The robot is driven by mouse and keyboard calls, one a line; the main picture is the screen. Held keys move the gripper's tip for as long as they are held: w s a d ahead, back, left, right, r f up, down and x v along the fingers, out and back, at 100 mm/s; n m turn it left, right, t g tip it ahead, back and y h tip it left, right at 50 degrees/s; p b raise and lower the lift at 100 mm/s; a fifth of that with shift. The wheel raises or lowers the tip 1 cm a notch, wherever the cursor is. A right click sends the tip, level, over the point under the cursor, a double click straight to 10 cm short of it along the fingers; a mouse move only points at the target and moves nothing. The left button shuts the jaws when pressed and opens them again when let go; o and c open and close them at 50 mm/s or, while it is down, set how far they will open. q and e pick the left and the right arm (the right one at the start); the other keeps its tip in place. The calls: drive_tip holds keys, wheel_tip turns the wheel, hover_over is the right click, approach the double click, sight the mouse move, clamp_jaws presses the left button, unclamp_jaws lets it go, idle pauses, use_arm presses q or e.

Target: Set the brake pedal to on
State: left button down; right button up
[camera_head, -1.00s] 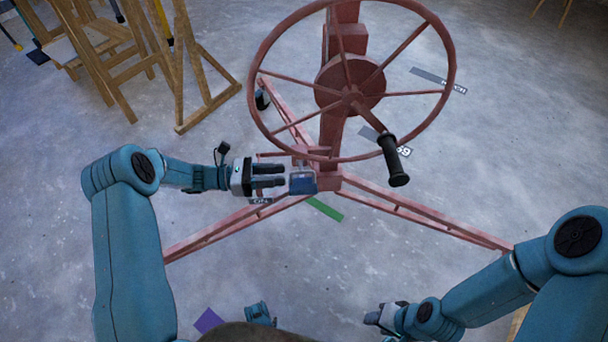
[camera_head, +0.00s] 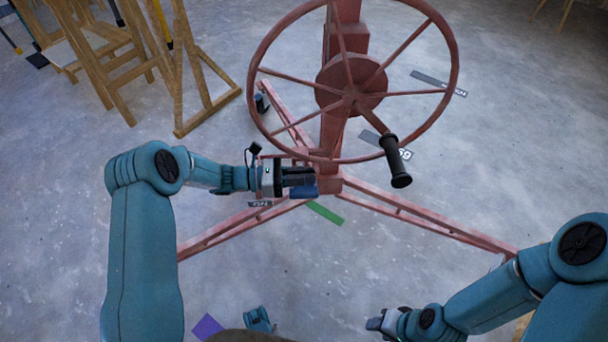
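The blue brake pedal (camera_head: 304,193) sits low at the foot of the red post (camera_head: 335,130), behind and below the big wheel. My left gripper (camera_head: 303,177) is right at the pedal, with its dark fingers over the pedal's upper part. Whether they touch it, and how far apart they are, I cannot tell. A small label (camera_head: 259,204) lies just left of the pedal; its text is too small to read surely. My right gripper (camera_head: 374,322) is low in the picture, away from the pedal, and its finger gap is unclear.
The red handwheel (camera_head: 262,72) with a black handle (camera_head: 396,160) stands above the pedal. Red base legs (camera_head: 430,220) spread along the floor. A wooden frame (camera_head: 180,70) stands upper left. Green (camera_head: 325,213) and purple (camera_head: 207,326) strips mark the floor.

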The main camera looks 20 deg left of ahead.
use_arm(q)
drive_tip(key=shift+s+d, duration=0.1)
drive_tip(key=shift+s, duration=0.05)
drive_tip(key=shift+s+d+f+m, duration=0.15)
drive_tip(key=shift+s+f+m, duration=0.2)
drive_tip(key=shift+f+m, duration=0.2)
wheel_tip(320, 180, down, 11)
drive_tip(key=s+d+m+b, duration=0.1)
drive_tip(key=s+m+b, duration=0.1)
drive_tip(key=b, duration=0.4)
drive_tip(key=shift+s+d, duration=0.15)
drive_tip(key=shift+s, duration=0.25)
use_arm(e)
drive_tip(key=shift+t, duration=0.5)
drive_tip(key=shift+w+d+f, duration=0.15)
drive_tip(key=shift+w+f, duration=0.25)
drive_tip(key=shift+f, duration=0.5)
drive_tip(key=shift+w+d+f, duration=0.15)
drive_tip(key=shift+w+f, duration=0.25)
drive_tip(key=shift+f, duration=0.5)
drive_tip(key=shift+w+d+f, duration=0.15)
drive_tip(key=shift+w+f, duration=0.25)
drive_tip(key=shift+f, duration=0.5)
use_arm(q)
drive_tip(key=c, duration=1.2)
unclamp_jaws()
drive_tip(key=shift+w, duration=0.1)
use_arm(e)
drive_tip(key=shift+f, duration=0.1)
